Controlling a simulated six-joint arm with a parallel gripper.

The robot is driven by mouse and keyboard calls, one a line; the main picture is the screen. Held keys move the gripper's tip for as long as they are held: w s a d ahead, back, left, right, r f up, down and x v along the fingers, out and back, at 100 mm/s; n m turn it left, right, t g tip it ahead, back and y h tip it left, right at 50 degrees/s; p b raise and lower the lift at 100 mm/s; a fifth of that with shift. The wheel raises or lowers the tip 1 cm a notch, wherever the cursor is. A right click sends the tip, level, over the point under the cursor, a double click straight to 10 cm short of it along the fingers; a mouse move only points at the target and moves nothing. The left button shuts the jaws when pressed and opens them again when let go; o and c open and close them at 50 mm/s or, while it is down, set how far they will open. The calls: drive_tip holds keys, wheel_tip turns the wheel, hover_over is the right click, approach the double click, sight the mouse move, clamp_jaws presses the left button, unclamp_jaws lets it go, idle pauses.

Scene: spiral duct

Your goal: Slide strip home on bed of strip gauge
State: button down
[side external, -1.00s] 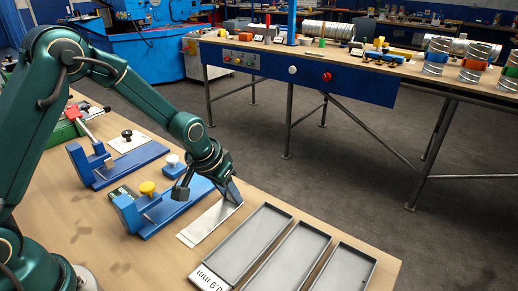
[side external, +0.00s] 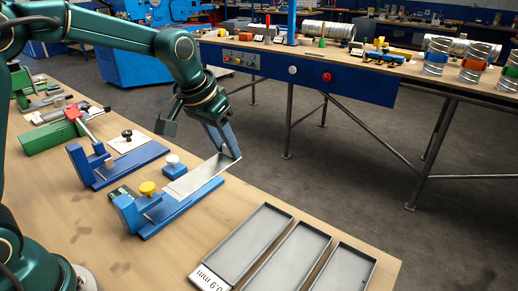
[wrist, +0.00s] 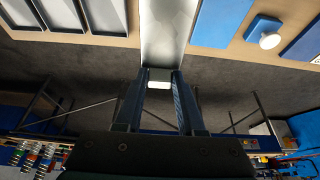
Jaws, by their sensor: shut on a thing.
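My gripper (side external: 230,152) is shut on the outer end of a flat grey metal strip (side external: 190,179). In the wrist view the strip (wrist: 168,28) runs away from between the fingertips (wrist: 160,78). The blue strip gauge (side external: 150,221) with a yellow knob (side external: 147,188) lies on the bench. In the side view the strip overlaps the gauge's bed, its free end towards the yellow knob. In the wrist view the strip appears beside the blue bed (wrist: 219,20), with a narrow gap. I cannot tell whether strip and bed touch.
Several open grey trays (side external: 236,225) stand at the bench's right end, with a 0.9 mm label (side external: 210,278). A blue block with a white knob (side external: 172,160) and a second blue gauge (side external: 120,168) lie on the gauge's far side. Bare bench lies between gauge and trays.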

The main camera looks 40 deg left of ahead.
drive_tip(key=shift+r, duration=2.15)
drive_tip(key=shift+w, duration=0.1)
drive_tip(key=shift+w+m, duration=0.25)
drive_tip(key=shift+m, duration=0.05)
drive_tip(key=shift+w+a+f, duration=0.5)
drive_tip(key=shift+a+f, duration=1.25)
drive_tip(key=shift+f, duration=0.8)
drive_tip(key=shift+w+a+f, duration=0.5)
drive_tip(key=shift+a+f, duration=1.25)
drive_tip(key=shift+f, duration=0.8)
drive_tip(key=shift+w+a+f, duration=0.5)
drive_tip(key=shift+a+f, duration=1.25)
drive_tip(key=shift+f, duration=0.8)
drive_tip(key=shift+s, duration=2.3)
drive_tip(key=shift+s+f, duration=0.1)
drive_tip(key=shift+s, duration=0.15)
drive_tip(key=shift+s+f, duration=0.1)
drive_tip(key=shift+s, duration=0.2)
